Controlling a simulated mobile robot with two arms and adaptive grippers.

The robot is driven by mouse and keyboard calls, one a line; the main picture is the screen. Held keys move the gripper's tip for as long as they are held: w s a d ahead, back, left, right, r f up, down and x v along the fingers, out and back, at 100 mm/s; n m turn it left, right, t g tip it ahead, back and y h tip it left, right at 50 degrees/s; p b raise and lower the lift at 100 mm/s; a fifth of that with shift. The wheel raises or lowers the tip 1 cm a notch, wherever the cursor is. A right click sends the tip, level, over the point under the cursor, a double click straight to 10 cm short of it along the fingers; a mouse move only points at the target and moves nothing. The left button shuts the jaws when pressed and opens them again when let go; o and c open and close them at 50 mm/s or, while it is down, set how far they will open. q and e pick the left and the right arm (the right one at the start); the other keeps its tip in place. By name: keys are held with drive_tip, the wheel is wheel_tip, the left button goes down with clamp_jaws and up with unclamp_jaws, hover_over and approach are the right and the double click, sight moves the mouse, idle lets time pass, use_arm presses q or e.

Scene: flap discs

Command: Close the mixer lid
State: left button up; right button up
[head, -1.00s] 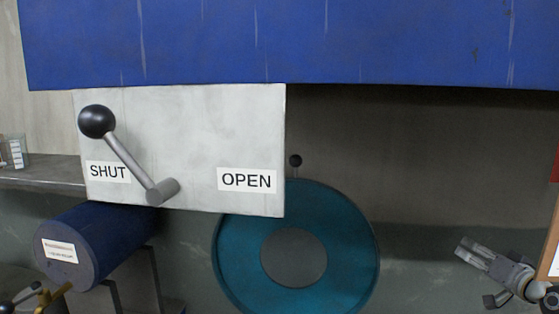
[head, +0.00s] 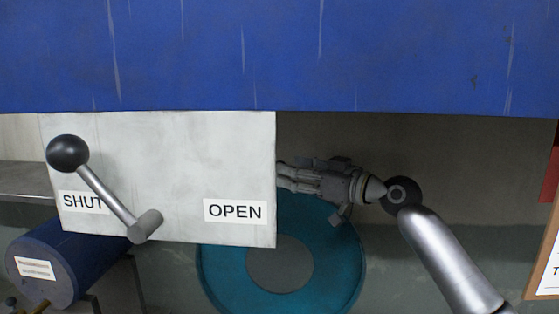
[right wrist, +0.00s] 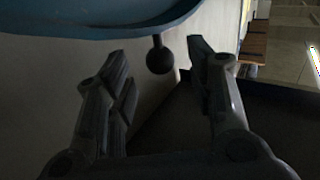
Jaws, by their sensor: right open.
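A teal round disc (head: 342,282) with a grey centre (head: 280,263) stands below the large blue body; which part is the mixer lid I cannot tell for certain. In the right wrist view a teal-blue curved rim (right wrist: 90,28) has a dark ball knob (right wrist: 159,60) below it. My right gripper (head: 281,178) reaches in from the right, over the disc's upper part and beside the white panel's right edge. It is open in the right wrist view (right wrist: 158,51), with the knob showing between its fingertips, not gripped. My left gripper is not in view.
A white panel (head: 180,150) marked SHUT and OPEN carries a black-balled lever (head: 105,195), its ball above SHUT. The blue body (head: 280,55) overhangs everything. A blue drum (head: 75,260) lies lower left.

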drive_tip(key=x, duration=0.1)
drive_tip(key=p+x, duration=0.1)
drive_tip(key=x, duration=0.1)
drive_tip(key=shift+r, duration=0.2)
drive_tip(key=shift+x, duration=0.8)
drive_tip(key=shift+f, duration=0.2)
clamp_jaws()
